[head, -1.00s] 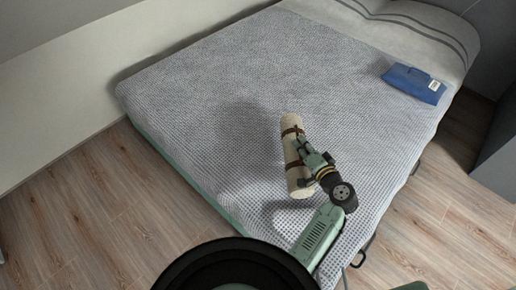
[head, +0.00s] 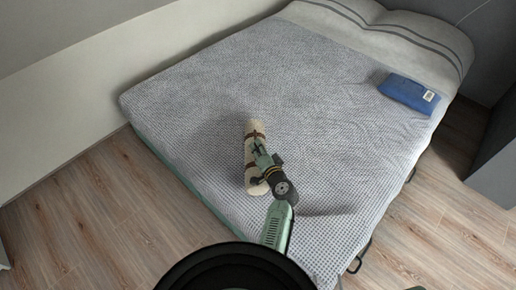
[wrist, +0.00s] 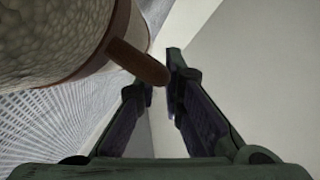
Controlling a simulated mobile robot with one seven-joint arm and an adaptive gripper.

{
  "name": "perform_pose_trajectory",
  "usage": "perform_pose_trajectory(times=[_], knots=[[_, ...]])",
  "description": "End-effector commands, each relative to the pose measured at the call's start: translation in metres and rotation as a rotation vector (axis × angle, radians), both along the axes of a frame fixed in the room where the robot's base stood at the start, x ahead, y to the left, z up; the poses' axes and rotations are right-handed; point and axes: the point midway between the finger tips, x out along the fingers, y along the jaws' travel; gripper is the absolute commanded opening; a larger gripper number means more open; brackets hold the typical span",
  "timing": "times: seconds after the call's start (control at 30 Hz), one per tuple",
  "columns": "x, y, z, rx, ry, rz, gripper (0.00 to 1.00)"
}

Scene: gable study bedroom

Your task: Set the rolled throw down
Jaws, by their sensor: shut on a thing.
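The rolled throw (head: 250,148) is a cream roll with brown straps, over the middle of the bed in the head view. Its long side runs roughly up and down the picture. My gripper (head: 264,162) is at its right side and partly covers it. In the wrist view the throw (wrist: 50,40) fills the upper left, and a brown strap handle (wrist: 142,64) reaches between the fingertips of my gripper (wrist: 158,78). My gripper is shut on the throw at this handle. Whether the throw's underside touches the bed cannot be told.
The bed (head: 330,120) has a grey-white woven cover with wide bare areas around the throw. A blue packet (head: 408,93) with a white label lies near the pillows (head: 425,35) at the upper right. A sloped wall (head: 60,120) borders the left side. Wood floor lies in front.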

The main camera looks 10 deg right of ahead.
Motion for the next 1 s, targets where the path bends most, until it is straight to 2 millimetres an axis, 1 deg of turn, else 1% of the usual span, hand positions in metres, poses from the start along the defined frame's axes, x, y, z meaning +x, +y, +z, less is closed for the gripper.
perform_pose_trajectory(times=[0.13,0.47,0.5,0.77,0.8,1.0], knots=[[0.001,-0.001,-0.011,0.002,-0.005,-0.001,0.0],[0.001,-0.001,-0.014,-0.001,-0.006,0.001,0.0],[0.0,0.0,-0.016,0.0,-0.003,0.001,0.1],[0.0,0.0,-0.015,0.0,-0.003,0.001,0.27],[0.0,0.0,-0.015,0.0,-0.003,0.001,0.29],[0.0,0.0,-0.015,0.0,-0.003,0.001,0.29]])
